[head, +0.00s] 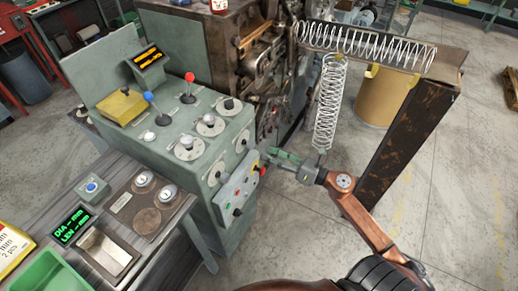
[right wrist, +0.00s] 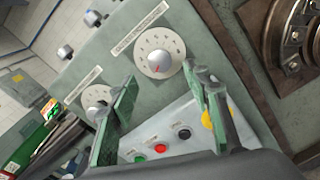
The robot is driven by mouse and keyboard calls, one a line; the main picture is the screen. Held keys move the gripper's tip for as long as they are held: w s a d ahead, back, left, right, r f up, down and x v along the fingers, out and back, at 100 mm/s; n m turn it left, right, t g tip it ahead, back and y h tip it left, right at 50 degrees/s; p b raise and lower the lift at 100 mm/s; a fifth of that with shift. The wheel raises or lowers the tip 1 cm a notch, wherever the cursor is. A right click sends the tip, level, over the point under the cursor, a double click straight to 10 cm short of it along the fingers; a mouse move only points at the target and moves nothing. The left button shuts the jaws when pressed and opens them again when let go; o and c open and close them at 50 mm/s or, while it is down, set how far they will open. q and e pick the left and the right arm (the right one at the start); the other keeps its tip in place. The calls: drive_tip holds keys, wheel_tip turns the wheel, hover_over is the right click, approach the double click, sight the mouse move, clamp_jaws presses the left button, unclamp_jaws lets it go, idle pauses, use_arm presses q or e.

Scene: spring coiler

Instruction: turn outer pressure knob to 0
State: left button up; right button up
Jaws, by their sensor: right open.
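Two round dials with pale scale discs sit on the green console's front face. One dial (right wrist: 159,50) is clear in the right wrist view, with a red mark low on its centre. The other dial (right wrist: 97,95) is partly covered by a gripper finger. In the head view the dials (head: 242,141) look small. My right gripper (head: 275,160) is open and empty, just in front of the console's right end. Its green-padded fingers (right wrist: 160,80) straddle the space below the clear dial, apparently without touching it. My left gripper is not visible.
A light box (head: 238,192) with coloured buttons juts out below the dials, close to my right gripper. More knobs and two levers (head: 188,88) stand on the console top (head: 175,128). A hanging spring (head: 328,105) and a rusty post (head: 405,140) are near my right arm.

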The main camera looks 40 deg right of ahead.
drive_tip(key=v, duration=0.3)
drive_tip(key=shift+s+d, duration=0.15)
drive_tip(key=shift+s, duration=0.05)
idle(0.4)
